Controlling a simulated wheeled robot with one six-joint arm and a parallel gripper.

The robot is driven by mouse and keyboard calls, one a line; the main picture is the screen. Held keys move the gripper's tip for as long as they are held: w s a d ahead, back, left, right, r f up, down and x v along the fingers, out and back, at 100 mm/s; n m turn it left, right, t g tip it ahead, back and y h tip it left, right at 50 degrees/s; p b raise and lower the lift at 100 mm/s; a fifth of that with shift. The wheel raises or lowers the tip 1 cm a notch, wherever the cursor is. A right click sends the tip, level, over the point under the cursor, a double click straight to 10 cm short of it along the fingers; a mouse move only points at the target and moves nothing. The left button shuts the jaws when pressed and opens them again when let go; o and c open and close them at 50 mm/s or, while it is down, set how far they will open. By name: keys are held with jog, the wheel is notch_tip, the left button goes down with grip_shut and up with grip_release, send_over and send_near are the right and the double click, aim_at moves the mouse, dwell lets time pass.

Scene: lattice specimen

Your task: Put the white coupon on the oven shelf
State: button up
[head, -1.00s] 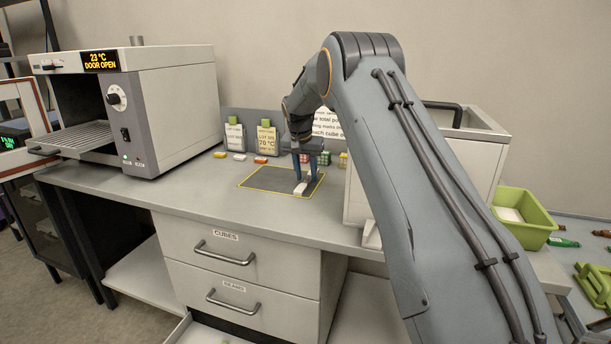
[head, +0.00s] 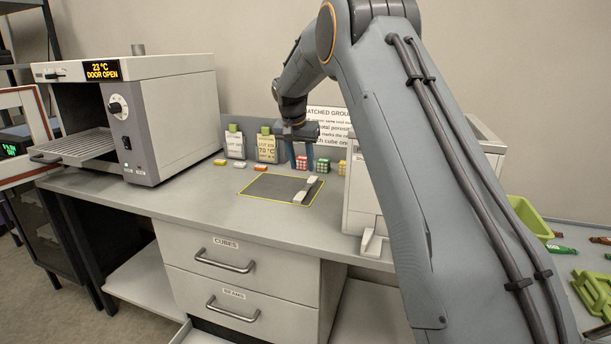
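The white coupon (head: 312,181) lies flat near the right edge of a dark, yellow-edged mat (head: 265,187) on the bench. It looks like a bar with wider white ends and runs diagonally. My gripper (head: 302,168) is above and behind the coupon, pointing down. Its two dark fingers are apart, with nothing seen held between them; a red-and-white cube shows behind them. The oven (head: 180,105) stands at the left of the bench, its display reading 23 °C, DOOR OPEN. Its wire shelf (head: 75,146) sticks out of the front opening and looks empty.
Bottles with tags (head: 266,148), small coloured pieces (head: 261,167) and patterned cubes (head: 325,165) line the back of the bench. A white box-like unit (head: 358,190) stands right, partly behind my arm. The open oven door (head: 22,130) is far left.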

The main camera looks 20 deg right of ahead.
aim_at(304, 190)
jog(key=p, duration=0.1)
jog(key=s+f+p, duration=0.1)
jog(key=f, duration=0.1)
jog(key=shift+s+a+f+p, duration=0.15)
jog(key=shift+a+f+p, duration=0.15)
jog(key=shift+p, duration=0.1)
jog(key=shift+t, duration=0.3)
jog(key=shift+w+p+x, duration=0.15)
jog(key=shift+p+x, duration=0.45)
jog(key=shift+x, duration=1.25)
jog(key=shift+w+p+x, duration=0.15)
jog(key=shift+p+x, duration=0.45)
jog(key=shift+x, duration=1.3)
jog(key=shift+r, duration=0.15)
grip_shut()
